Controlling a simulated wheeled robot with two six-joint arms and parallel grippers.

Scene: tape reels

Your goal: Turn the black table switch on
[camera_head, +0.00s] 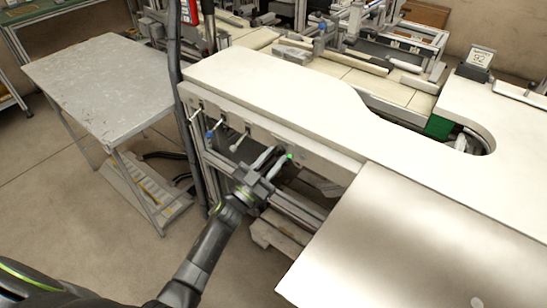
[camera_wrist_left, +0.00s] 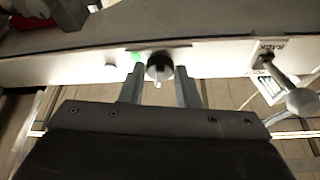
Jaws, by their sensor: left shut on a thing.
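The black table switch (camera_wrist_left: 159,67) is a round black knob with a light pointer on the pale front panel of the table, seen in the left wrist view. The pointer faces down in that view. My left gripper (camera_wrist_left: 160,74) has one finger on each side of the knob and is shut on it. In the head view my left gripper (camera_head: 277,156) reaches the front panel under the white table top (camera_head: 290,85). The knob is hidden there by the fingers. My right gripper is not in view.
Several levers stick out of the front panel left of my gripper, one with a blue part (camera_head: 211,135). A lever with a round end (camera_wrist_left: 303,101) is at the right in the wrist view. A grey metal table (camera_head: 100,85) stands at the left, with open floor before it.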

